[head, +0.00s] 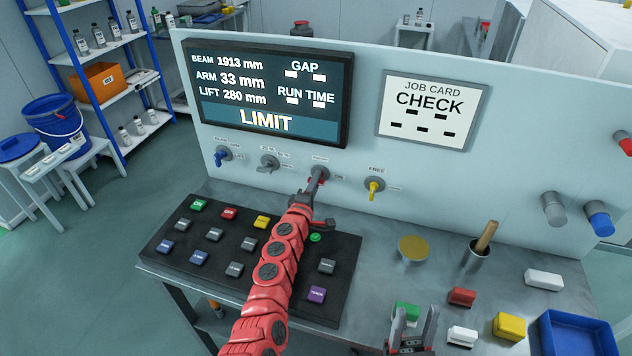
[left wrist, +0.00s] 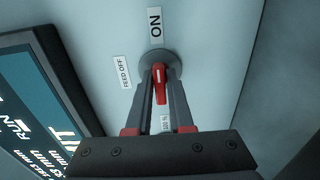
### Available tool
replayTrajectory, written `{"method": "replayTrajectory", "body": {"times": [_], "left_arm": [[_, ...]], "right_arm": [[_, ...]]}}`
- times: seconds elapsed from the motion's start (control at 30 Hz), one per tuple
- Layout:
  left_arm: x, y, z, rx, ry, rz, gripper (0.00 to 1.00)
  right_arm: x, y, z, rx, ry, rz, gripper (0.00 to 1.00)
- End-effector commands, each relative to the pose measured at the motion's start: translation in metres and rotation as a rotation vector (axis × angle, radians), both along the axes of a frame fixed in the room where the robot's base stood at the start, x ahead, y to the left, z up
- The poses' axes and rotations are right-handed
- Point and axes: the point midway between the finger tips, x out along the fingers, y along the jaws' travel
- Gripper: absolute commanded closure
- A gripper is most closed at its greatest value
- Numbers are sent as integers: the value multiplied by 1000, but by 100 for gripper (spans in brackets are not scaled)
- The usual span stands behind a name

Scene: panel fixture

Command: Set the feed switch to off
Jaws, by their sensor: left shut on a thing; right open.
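The feed switch has a round grey base and a red lever with a white mark; it shows in the left wrist view (left wrist: 158,80). Around it are a FEED OFF label (left wrist: 125,72), an ON label (left wrist: 155,25) and a partly hidden third label (left wrist: 165,123). In that view the lever extends away from ON, towards the third label. My left gripper (head: 317,180) is shut on the lever at the panel, one finger on each side, hiding most of the switch in the head view. My right gripper (head: 410,325) is open and empty above the bench's front.
Beside the switch are a yellow switch (head: 374,188), a grey one (head: 270,163) and a blue one (head: 222,156). A screen (head: 270,90) above reads LIMIT. A black button board (head: 185,235) lies under my left arm. Loose blocks and a blue tray (head: 575,335) are at right.

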Motion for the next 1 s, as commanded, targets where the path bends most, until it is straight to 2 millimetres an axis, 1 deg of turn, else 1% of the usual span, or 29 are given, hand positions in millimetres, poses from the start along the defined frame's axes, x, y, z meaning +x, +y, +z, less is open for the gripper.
{"method": "replayTrajectory", "body": {"times": [0.17,0.37,1.0], "left_arm": [[0,0,-1,-29,11,1,100],[0,0,-2,-124,41,0,100],[0,1,-2,-681,221,1,100]], "right_arm": [[0,0,-1,0,0,0,50],[0,0,-4,0,0,0,50],[0,0,-15,0,0,0,50]]}}
